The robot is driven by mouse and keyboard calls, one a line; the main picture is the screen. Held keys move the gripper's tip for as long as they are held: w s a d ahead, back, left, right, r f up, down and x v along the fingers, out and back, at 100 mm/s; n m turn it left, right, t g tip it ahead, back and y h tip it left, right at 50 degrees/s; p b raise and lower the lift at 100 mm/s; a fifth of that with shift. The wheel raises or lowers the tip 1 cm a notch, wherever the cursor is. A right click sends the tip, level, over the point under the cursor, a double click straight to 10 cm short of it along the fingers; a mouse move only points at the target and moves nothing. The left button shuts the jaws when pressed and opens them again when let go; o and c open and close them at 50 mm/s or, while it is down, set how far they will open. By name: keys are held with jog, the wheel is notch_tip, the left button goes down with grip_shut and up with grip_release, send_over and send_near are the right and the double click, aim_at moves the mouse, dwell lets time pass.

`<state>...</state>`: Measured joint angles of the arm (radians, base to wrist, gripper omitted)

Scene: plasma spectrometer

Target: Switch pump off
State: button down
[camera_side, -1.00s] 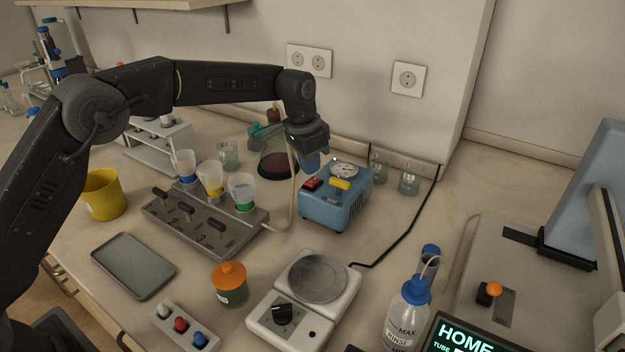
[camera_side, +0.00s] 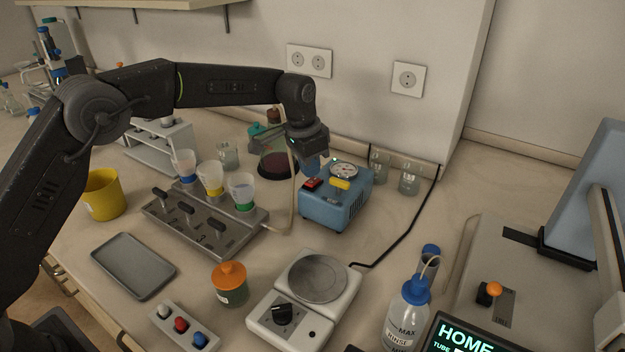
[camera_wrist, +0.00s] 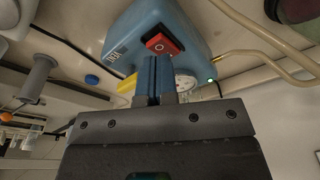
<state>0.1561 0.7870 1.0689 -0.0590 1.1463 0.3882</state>
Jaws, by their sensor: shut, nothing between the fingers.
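The pump is a blue box (camera_side: 352,208) right of the filter manifold, with a round dial (camera_side: 344,170), a yellow handle or knob (camera_side: 340,184) and a red switch (camera_side: 312,184) on top. The wrist view shows the red switch (camera_wrist: 163,45) with a white circle mark and a green lamp (camera_wrist: 210,80) on the pump. My gripper (camera_wrist: 155,62) is shut and empty. Its blue fingertips are close to the red switch in the wrist view. In the side view my gripper (camera_side: 311,165) is just above the switch end of the pump; I cannot tell whether it touches.
A manifold (camera_side: 200,226) with several cups stands left of the pump, joined by a hose. A dark red flask (camera_side: 279,165) is behind my gripper. Glass beakers (camera_side: 409,180) stand behind the pump. A hotplate (camera_side: 305,298) is in front, with a black cable beside it.

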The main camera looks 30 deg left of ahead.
aim_at(310, 182)
jog(key=shift+f, duration=1.05)
dwell(0.4)
jog(key=shift+r, duration=3.55)
